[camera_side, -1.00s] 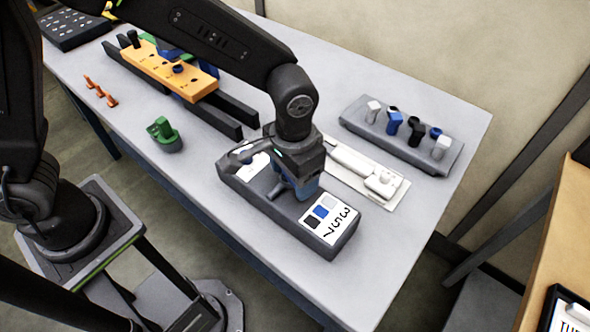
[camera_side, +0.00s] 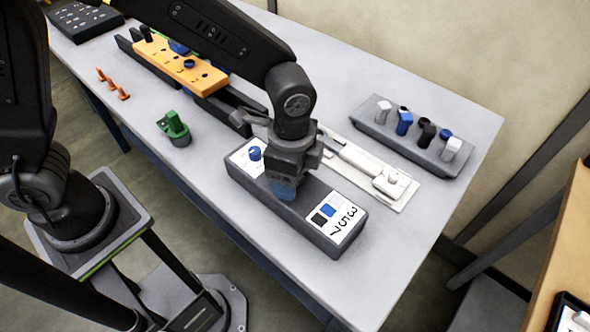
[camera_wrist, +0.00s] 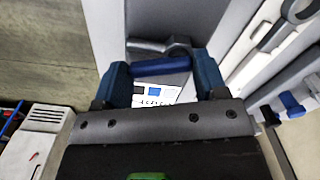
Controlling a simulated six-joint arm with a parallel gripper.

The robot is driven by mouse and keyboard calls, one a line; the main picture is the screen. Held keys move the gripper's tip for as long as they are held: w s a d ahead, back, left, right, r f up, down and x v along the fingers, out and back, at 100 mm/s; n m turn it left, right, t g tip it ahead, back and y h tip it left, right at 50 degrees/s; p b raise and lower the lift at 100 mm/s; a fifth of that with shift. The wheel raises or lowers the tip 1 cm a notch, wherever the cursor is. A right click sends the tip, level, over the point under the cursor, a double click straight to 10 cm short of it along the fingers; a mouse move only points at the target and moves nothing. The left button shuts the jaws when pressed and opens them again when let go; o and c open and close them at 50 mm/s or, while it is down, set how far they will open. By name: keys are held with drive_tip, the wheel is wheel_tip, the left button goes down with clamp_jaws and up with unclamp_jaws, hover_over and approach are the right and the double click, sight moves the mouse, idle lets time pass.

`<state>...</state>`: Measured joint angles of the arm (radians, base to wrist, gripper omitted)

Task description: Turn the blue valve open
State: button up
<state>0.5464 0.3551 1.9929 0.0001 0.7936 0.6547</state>
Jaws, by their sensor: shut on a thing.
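The dark grey valve box (camera_side: 300,228) lies on the table with white labels on its top; it also shows in the wrist view. In the wrist view, a blue valve handle (camera_wrist: 160,68) lies crosswise between the two blue fingers of my gripper (camera_wrist: 161,78), which are shut on it. A grey lever-like part (camera_wrist: 160,46) shows just beyond it. In the side view my gripper (camera_side: 284,187) points down onto the middle of the box and hides the handle. A round blue knob (camera_side: 255,153) stands on the box's far-left label, apart from my gripper.
A grey tray (camera_side: 375,135) with several small knobs stands behind on the right. A white fixture (camera_side: 375,180) lies close behind the box. A green part (camera_side: 175,128) and an orange block (camera_side: 175,62) are to the left. The table's front right is clear.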

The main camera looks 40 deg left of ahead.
drive_tip(key=shift+a+m, duration=0.2)
drive_tip(key=shift+m, duration=0.85)
drive_tip(key=shift+a+m, duration=0.15)
drive_tip(key=shift+m, duration=0.9)
drive_tip(key=o, duration=0.9)
drive_tip(key=shift+o, duration=0.2)
wheel_tip(320, 180, up, 14)
